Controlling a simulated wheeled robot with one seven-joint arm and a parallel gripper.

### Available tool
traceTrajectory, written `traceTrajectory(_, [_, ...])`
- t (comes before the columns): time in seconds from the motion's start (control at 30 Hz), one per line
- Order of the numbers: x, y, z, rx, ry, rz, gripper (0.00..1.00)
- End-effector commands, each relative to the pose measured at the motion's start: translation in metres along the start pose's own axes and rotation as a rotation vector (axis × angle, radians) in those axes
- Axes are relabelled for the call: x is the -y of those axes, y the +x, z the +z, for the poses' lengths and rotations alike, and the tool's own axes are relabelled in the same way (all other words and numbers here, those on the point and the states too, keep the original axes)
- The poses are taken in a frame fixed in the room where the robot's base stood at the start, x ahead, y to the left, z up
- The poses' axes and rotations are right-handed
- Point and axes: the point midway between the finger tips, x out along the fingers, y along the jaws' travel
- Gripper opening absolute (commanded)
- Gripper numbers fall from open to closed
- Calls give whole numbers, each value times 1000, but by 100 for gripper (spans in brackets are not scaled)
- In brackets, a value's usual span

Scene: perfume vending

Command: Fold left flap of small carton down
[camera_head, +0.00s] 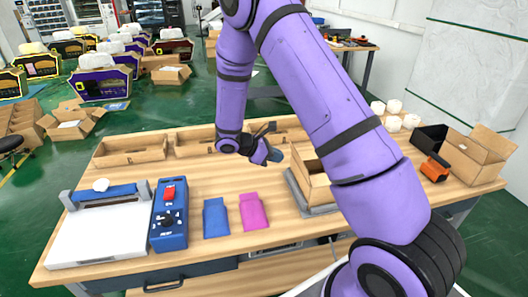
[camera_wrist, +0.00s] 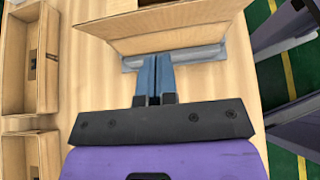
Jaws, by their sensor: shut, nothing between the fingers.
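The small brown carton (camera_head: 309,178) stands on a grey plate (camera_head: 322,211) right of the table's middle, partly hidden behind my arm. In the wrist view, a broad carton flap (camera_wrist: 170,28) sticks outward at the top, with the carton wall (camera_wrist: 165,45) below it. My gripper (camera_head: 275,156) is left of the carton in the head view. In the wrist view its blue fingers (camera_wrist: 154,62) are together and empty, close to that wall below the flap. I cannot tell whether they touch it.
Two open cardboard trays (camera_head: 130,150) (camera_head: 196,140) lie along the back edge. A blue control box (camera_head: 169,214), a blue pouch (camera_head: 216,217) and a pink pouch (camera_head: 252,211) are at the front left. Another open carton (camera_head: 470,158) stands at the right. Bare tabletop lies left of my gripper.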

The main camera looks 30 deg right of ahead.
Motion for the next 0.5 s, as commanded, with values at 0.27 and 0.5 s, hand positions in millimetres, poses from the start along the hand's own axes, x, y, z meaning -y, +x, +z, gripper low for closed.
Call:
traceTrajectory(0.27, [0,27,23,0,1,-1,0])
traceTrajectory(0.5, [0,32,28,-1,0,0,0])
